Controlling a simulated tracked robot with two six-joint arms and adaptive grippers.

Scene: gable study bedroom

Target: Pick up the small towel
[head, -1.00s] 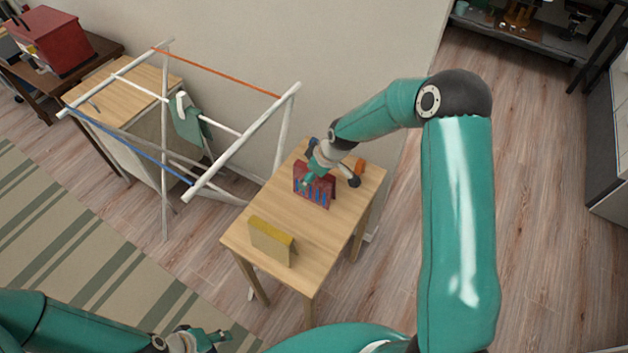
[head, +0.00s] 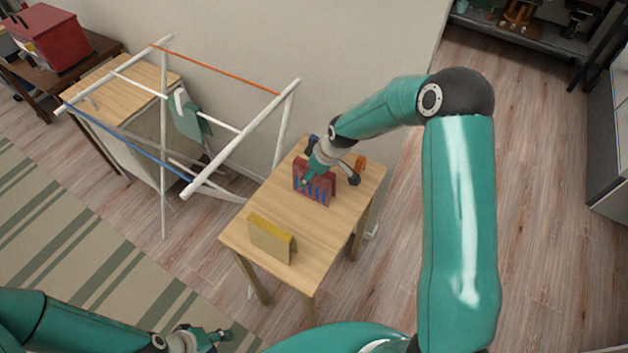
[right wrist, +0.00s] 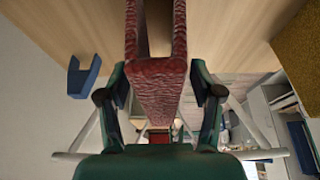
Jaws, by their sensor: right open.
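The small towel (head: 314,190), dark red with blue stripes, stands folded like a tent on the small wooden table. Its red ribbed cloth (right wrist: 160,75) fills the middle of the right wrist view. My right gripper (head: 331,172) is at the towel's top edge, its fingers apart. In the right wrist view, the fingers of this gripper (right wrist: 160,100) are on either side of the cloth, with gaps visible, so it is not clamped. My left gripper (head: 218,338) is low at the bottom edge, away from the table; its jaw opening is unclear.
A yellow-topped folded item (head: 271,240) stands nearer on the wooden table (head: 325,235). A blue item (right wrist: 83,77) and an orange item (head: 360,163) are near the towel. A white drying rack (head: 240,150) stands left of the table. Floor to the right is clear.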

